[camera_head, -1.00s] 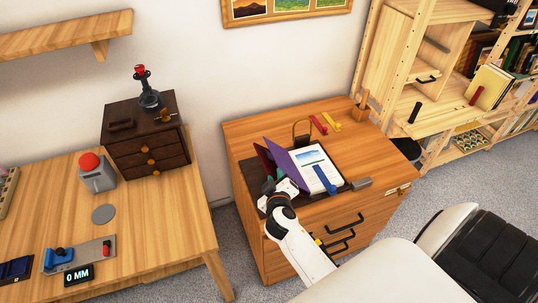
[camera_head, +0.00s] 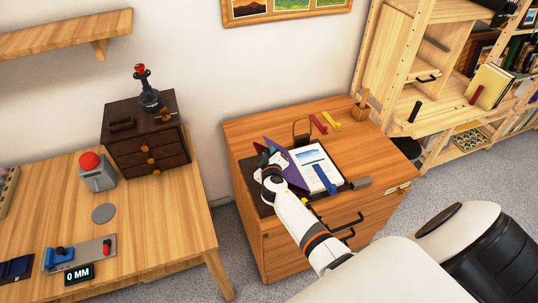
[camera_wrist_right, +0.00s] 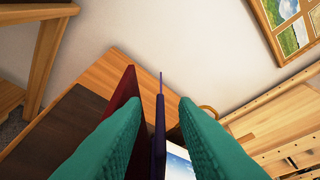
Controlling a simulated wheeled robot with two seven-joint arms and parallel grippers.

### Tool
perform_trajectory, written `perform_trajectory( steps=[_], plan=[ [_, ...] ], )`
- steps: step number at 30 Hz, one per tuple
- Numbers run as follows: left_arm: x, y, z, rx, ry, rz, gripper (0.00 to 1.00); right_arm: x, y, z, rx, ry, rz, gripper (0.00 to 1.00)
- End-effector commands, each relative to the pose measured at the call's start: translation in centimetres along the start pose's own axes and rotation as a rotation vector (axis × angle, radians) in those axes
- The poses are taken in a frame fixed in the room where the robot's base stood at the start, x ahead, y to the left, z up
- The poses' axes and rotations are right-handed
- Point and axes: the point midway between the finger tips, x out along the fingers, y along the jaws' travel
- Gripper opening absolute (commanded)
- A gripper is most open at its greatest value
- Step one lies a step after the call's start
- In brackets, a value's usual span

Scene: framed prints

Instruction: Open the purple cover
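The purple cover (camera_head: 297,180) stands raised beside an open page with a picture (camera_head: 313,160) on the wooden cabinet. My right gripper (camera_head: 270,160) is at the cover's left side and hides part of it in the head view. In the right wrist view the cover (camera_wrist_right: 160,125) shows edge-on between the two green fingers, which are spread apart. A dark red cover (camera_wrist_right: 128,115) stands to its left, partly behind the left finger. I cannot tell whether a finger touches either cover. My left gripper is not in view.
A blue strip (camera_head: 324,180) lies on the page. A wire loop (camera_head: 301,130) and red and yellow pieces (camera_head: 331,121) are behind. A dark drawer box (camera_head: 145,135) stands on the left table.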

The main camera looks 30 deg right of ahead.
Motion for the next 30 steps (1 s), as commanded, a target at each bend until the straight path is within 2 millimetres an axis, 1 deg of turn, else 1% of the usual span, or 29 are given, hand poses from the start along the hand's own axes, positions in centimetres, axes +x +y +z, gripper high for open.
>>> perform_trajectory(
  steps=[7,12,30],
  plan=[
    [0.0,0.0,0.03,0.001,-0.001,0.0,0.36,0.06,-0.02,-0.03,-0.001,0.0,0.0,0.26],
    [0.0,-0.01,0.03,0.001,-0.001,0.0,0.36,0.04,-0.01,-0.03,-0.001,0.0,0.0,0.0],
    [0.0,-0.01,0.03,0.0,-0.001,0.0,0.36,0.03,0.01,-0.04,-0.001,0.001,0.0,0.0]
  ],
)
